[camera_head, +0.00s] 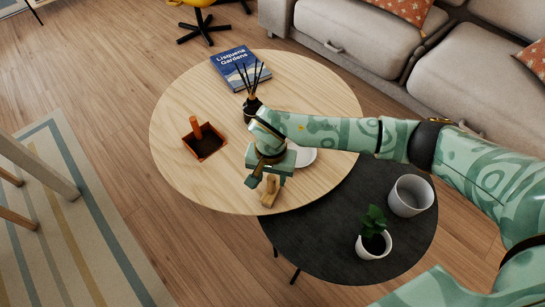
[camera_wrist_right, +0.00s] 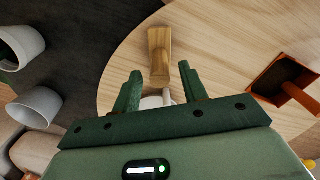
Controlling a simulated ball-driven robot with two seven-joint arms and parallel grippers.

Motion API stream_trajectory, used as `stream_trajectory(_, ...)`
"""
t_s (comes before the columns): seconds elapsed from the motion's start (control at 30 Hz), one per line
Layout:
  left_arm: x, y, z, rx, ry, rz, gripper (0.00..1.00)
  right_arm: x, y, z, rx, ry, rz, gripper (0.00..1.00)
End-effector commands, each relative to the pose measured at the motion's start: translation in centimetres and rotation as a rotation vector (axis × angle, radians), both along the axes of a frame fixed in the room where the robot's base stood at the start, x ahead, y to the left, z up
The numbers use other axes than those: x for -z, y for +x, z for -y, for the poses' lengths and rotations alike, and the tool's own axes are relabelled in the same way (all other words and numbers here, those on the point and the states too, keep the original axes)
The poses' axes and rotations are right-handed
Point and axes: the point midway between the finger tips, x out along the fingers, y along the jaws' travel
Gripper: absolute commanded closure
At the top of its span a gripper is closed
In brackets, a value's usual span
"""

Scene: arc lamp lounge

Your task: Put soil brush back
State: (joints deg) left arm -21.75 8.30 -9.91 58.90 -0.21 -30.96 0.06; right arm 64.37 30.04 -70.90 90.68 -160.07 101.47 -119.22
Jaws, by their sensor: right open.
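The soil brush seems to be the small wooden piece (camera_head: 269,191) near the front edge of the round light-wood table (camera_head: 190,95). In the right wrist view the wooden piece (camera_wrist_right: 159,52) lies just beyond the fingertips, in line with the gap between them. My right gripper (camera_wrist_right: 160,78) is open over the table, with nothing seen gripped; in the head view it (camera_head: 267,178) hides part of the wooden piece. An orange tray of dark soil (camera_head: 205,148), with an orange handle standing in it, is left of the gripper. My left gripper is not in view.
A white dish (camera_head: 306,157) is partly behind my right arm. A lower dark table (camera_head: 320,235) holds a potted plant (camera_head: 374,240) and a grey pot (camera_head: 410,196).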

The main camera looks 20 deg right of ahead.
Motion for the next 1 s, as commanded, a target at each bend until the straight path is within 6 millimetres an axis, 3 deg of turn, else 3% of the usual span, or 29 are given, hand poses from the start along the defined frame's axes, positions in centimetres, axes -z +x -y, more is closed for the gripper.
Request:
stream_trajectory(0.03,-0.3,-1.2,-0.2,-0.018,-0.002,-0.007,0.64,-1.5,0.1,0.0,0.0,-0.001,0.008,0.57)
stream_trajectory(0.1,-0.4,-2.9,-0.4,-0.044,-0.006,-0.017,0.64,-2.7,0.2,0.1,0.001,-0.001,0.009,0.57)
stream_trajectory(0.2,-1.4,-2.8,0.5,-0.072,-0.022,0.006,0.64,-5.7,0.2,0.0,0.0,-0.001,0.013,0.57)
stream_trajectory(0.4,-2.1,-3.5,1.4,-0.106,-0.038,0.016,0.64,-8.3,0.1,0.0,0.0,0.0,0.006,0.57)
stream_trajectory(1.0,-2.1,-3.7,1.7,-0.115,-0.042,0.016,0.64,-8.7,0.0,0.0,0.001,0.0,0.0,0.57)
